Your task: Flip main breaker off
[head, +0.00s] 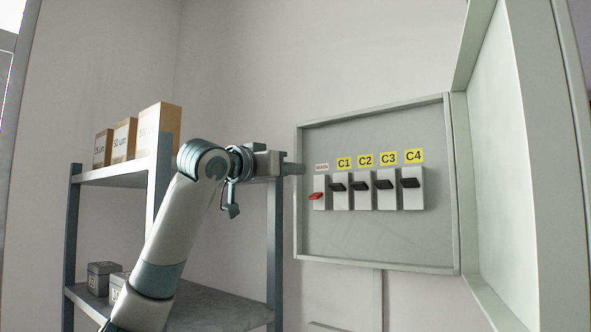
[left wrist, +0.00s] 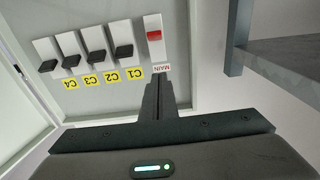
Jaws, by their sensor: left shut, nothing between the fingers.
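The main breaker (head: 318,193) is the leftmost switch in the open panel, with a red lever and a "MAIN" label above it. Its red lever sits lower, farther from its label, than the black levers beside it. The red lever also shows in the left wrist view (left wrist: 154,36), upside down there. My left gripper (head: 303,169) is shut and empty, at the panel's left edge, above and left of the red lever in the head view. In the left wrist view its fingertips (left wrist: 158,80) point at the MAIN label, apart from the lever as seen. My right gripper is out of view.
Breakers C1 to C4 (head: 376,188) with black levers stand right of the main one. The panel's raised frame (head: 380,266) surrounds them. Its open door (head: 510,170) stands on the right. A metal shelf (head: 110,172) with boxes is at left, behind my left arm.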

